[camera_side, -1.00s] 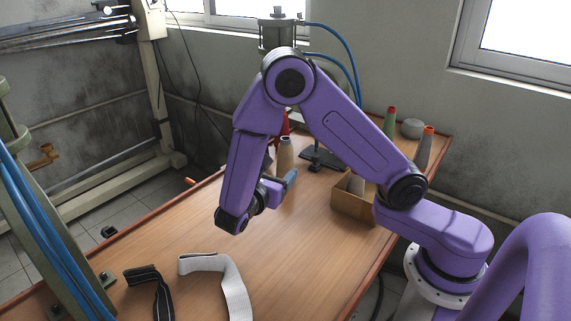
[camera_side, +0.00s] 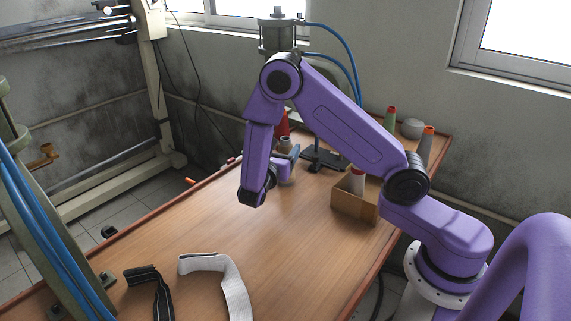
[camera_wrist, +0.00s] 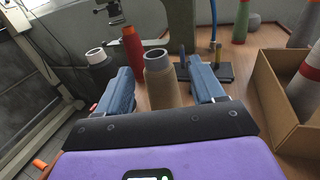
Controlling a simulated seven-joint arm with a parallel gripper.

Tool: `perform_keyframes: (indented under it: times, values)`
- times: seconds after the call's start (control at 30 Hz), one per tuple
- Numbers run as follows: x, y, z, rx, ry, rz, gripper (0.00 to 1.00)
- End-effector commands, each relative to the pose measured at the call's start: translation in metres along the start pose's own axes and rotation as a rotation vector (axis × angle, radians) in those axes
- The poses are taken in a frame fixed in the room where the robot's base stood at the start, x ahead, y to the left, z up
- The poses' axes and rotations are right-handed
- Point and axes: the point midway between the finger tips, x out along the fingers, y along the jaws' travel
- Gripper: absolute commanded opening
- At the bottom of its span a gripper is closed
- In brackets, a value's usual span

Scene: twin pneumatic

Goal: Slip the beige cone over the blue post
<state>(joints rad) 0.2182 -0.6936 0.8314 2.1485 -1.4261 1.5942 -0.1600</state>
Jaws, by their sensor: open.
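The beige cone (camera_wrist: 161,82) stands upright on the table in the wrist view, with an open top. My gripper (camera_wrist: 161,66) is open, with one blue finger on each side of the cone. The wrist view does not settle whether the fingers touch it. In the side view my gripper (camera_side: 291,153) hides most of the beige cone (camera_side: 285,142). The plate (camera_side: 322,161) also shows in the side view.
A red cone (camera_wrist: 133,47) and a dark grey cone (camera_wrist: 98,62) stand close behind and left. Black and white straps (camera_side: 233,285) lie in front; the middle table is clear.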

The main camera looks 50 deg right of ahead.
Motion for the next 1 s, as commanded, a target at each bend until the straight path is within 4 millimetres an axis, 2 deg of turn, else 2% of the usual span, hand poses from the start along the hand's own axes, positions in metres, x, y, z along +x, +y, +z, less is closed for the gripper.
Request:
perform_keyframes:
  times: [0.17, 0.5, 0.83, 0.87, 1.0]
  values:
    - [0.01, 0.0, 0.0, 0.0, 0.0, -0.001, 0.68]
    - [0.052, 0.003, -0.004, 0.001, 0.0, -0.002, 0.68]
    - [0.059, 0.003, -0.004, 0.0, 0.0, 0.001, 0.68]
    - [0.059, 0.003, -0.004, 0.0, 0.0, 0.001, 0.61]
    - [0.059, 0.003, -0.004, 0.0, 0.0, 0.0, 0.16]
